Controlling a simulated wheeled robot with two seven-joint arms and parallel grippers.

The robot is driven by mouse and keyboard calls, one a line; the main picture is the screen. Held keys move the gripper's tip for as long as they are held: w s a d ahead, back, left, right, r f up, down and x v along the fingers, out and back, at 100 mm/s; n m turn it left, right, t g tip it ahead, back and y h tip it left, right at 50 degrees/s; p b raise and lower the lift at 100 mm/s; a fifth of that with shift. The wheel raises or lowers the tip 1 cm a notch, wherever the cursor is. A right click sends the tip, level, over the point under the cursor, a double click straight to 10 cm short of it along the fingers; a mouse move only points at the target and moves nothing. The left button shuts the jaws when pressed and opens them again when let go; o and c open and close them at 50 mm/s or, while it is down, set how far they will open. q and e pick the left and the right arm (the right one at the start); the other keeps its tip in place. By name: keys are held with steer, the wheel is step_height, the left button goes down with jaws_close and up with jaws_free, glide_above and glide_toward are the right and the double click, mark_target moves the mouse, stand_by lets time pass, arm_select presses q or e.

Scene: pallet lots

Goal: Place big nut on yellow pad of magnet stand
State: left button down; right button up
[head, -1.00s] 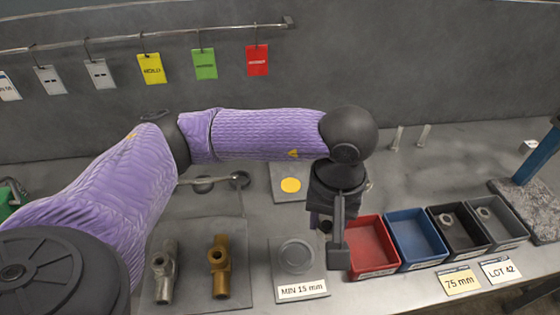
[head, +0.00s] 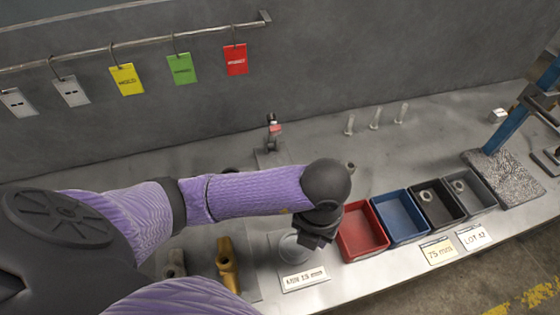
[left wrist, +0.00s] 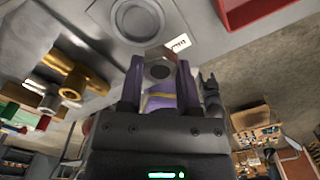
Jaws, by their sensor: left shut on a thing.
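My left gripper (head: 312,243) is over the right edge of the round-marked plate in the head view. In the left wrist view its two fingers (left wrist: 160,82) are shut on a grey ring-like thing with a dark hole, which looks like the big nut (left wrist: 160,71). In the head view the nut is hidden by the gripper. The magnet stand (head: 271,135), with a red part on its post, stands behind my left forearm. Its yellow pad is hidden by that arm now. My right gripper is not in view.
The plate with a round recess (head: 291,247) carries a "MIN 15 mm" label (head: 304,279). Right of it stand red (head: 361,232), blue (head: 403,216), black (head: 437,203) and grey (head: 476,189) bins; the last two hold nuts. A brass fitting (head: 228,267) lies left. Several pegs (head: 375,118) stand behind.

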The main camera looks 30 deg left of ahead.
arm_select(q)
steer(key=shift+w+a+n, duration=0.1)
steer(key=shift+a+n, duration=0.1)
steer(key=shift+n, duration=0.2)
steer(key=w+a+b, duration=0.1)
steer(key=w+a, duration=0.3)
steer(key=a, duration=0.1)
steer(key=w+a+b, duration=0.1)
steer(key=w+a, duration=0.3)
steer(key=w+a+b, duration=0.2)
steer(key=w+a, duration=0.2)
steer(key=a, duration=0.1)
steer(key=shift+w+a+f, duration=0.2)
steer(key=shift+w+a, duration=0.05)
steer(key=shift+a, duration=0.05)
steer(key=shift+f, duration=0.6)
steer(key=shift+f+b, duration=0.25)
steer(key=shift+b, duration=0.1)
step_height(320, 180, down, 6)
steer(key=shift+r+b, duration=0.25)
steer(key=shift+b, duration=0.95)
steer(key=shift+a+r, duration=0.1)
steer(key=shift+r, duration=0.15)
steer(key=shift+f, duration=0.1)
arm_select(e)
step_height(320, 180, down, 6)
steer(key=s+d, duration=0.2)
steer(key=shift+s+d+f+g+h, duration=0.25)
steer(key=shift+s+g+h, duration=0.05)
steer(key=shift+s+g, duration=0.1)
